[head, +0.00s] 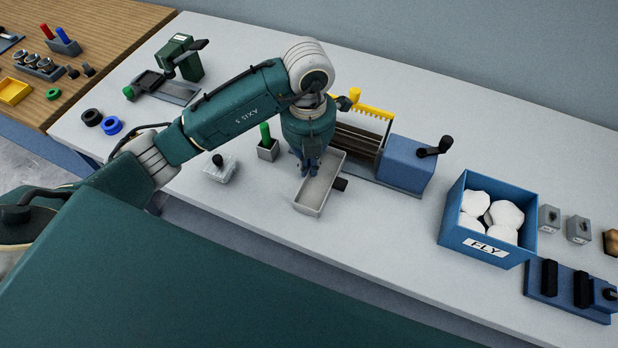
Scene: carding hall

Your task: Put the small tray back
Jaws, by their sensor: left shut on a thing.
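The small tray (313,208) is a pale grey, shallow, oblong tray in the middle of the head view, in front of the blue machine with the crank. It looks empty. My left gripper (309,172) points down at its left long side and is shut on it. I cannot tell whether the tray rests on the bench or hangs just above it. My right gripper is not in view.
The blue crank machine (403,165) with a yellow comb (371,108) stands behind the tray. A green-handled tool in a grey holder (268,152) and a clear box (221,172) are left of it. A blue FLY bin (465,238) holds white wads at right. Bench between is clear.

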